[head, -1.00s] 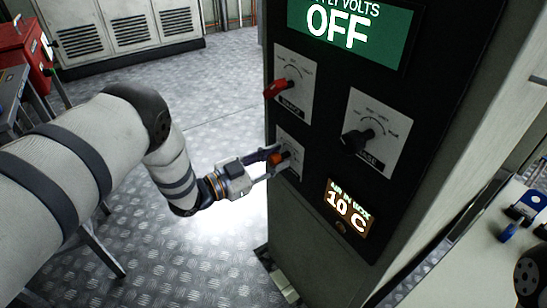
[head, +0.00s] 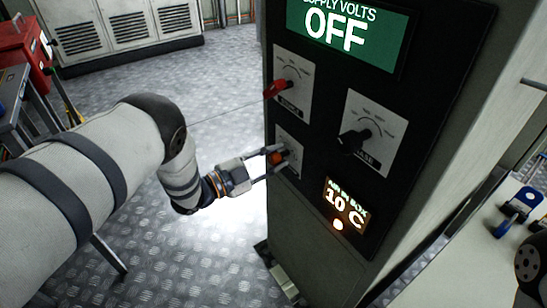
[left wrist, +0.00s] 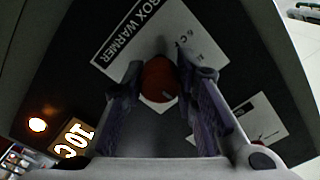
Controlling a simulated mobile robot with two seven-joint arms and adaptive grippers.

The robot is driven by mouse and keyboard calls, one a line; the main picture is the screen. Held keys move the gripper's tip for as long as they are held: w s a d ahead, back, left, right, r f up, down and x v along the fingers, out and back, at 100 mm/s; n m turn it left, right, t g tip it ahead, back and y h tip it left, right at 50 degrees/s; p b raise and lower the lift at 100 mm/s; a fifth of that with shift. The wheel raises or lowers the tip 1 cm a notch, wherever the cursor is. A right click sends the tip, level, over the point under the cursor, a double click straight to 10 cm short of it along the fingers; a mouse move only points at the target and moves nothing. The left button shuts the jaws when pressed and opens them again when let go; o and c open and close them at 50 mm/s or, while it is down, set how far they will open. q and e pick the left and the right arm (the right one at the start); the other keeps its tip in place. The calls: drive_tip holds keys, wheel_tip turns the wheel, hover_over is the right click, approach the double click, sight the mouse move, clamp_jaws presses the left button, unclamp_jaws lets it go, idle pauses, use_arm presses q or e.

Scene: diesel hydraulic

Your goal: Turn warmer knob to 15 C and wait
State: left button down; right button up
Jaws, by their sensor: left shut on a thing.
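The warmer knob (head: 278,158) is orange-red, on a white plate (head: 291,147) low on the dark panel. In the left wrist view the knob (left wrist: 158,82) sits between my fingers, and the plate reads "BOX WARMER". My left gripper (head: 272,161) is shut on the knob. The fingers hide part of the plate's scale, so I cannot read the knob's setting. The display (head: 346,203) reads "AIR IN BOX 10 C". A small lamp (head: 338,225) under it glows. My right gripper is not in view.
Above is a red-handled knob (head: 278,89), and to the right a black knob (head: 353,137). A green screen (head: 345,35) shows supply volts OFF. A bench (head: 470,240) with small parts stands at right. Open floor lies left of the panel.

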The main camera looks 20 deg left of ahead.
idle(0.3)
use_arm(q)
drive_tip(key=c, duration=1.3)
unclamp_jaws()
drive_tip(key=shift+s+a, duration=0.1)
drive_tip(key=v, duration=1.1)
drive_tip(key=shift+s+a, duration=0.25)
drive_tip(key=shift+s, duration=0.1)
